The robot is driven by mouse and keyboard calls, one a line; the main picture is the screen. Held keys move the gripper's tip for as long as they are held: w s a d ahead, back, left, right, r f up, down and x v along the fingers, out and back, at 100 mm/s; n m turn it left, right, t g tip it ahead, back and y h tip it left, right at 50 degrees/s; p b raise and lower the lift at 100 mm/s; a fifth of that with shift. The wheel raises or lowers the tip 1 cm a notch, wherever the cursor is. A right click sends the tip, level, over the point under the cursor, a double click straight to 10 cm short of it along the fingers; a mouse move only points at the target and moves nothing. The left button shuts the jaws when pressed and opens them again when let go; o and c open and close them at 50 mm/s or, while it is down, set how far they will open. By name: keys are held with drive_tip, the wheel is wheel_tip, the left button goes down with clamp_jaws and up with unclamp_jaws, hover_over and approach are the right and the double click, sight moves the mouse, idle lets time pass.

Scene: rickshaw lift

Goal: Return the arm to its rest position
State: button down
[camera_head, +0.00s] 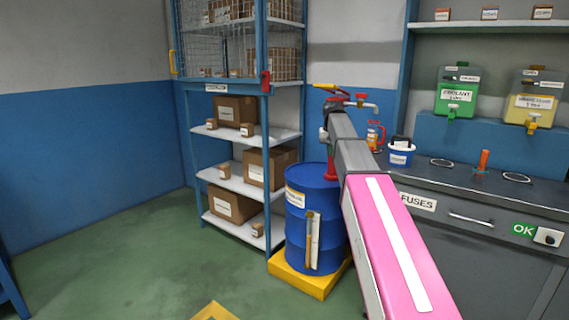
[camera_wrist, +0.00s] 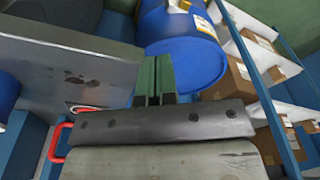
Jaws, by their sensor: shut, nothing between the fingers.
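My arm, with a pink link and grey links, reaches from the lower right of the head view up to the front of the blue drum (camera_head: 300,205) and the bench. Its far end is in front of the back wall, and my gripper's fingers cannot be made out there. In the wrist view my gripper (camera_wrist: 157,62) shows two green fingers side by side, shut with nothing between them. The fingers point toward the blue drum (camera_wrist: 183,62), which lies beyond them in the picture; whether they touch it cannot be told.
The drum stands on a yellow base (camera_head: 300,281). A blue-framed shelf (camera_head: 262,185) with cardboard boxes is left of it. The grey bench (camera_head: 440,180) at right holds a blue tub (camera_head: 401,155); green (camera_head: 457,92) and yellow (camera_head: 534,98) containers are above.

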drive_tip(key=s+f, duration=0.7)
drive_tip(key=f, duration=0.4)
drive_tip(key=s+f, duration=0.6)
drive_tip(key=f, duration=0.5)
drive_tip(key=s+f+g, duration=0.1)
drive_tip(key=s+f, duration=1.5)
drive_tip(key=s, duration=0.3)
drive_tip(key=shift+s+f+n, duration=0.2)
drive_tip(key=shift+s+n, duration=0.1)
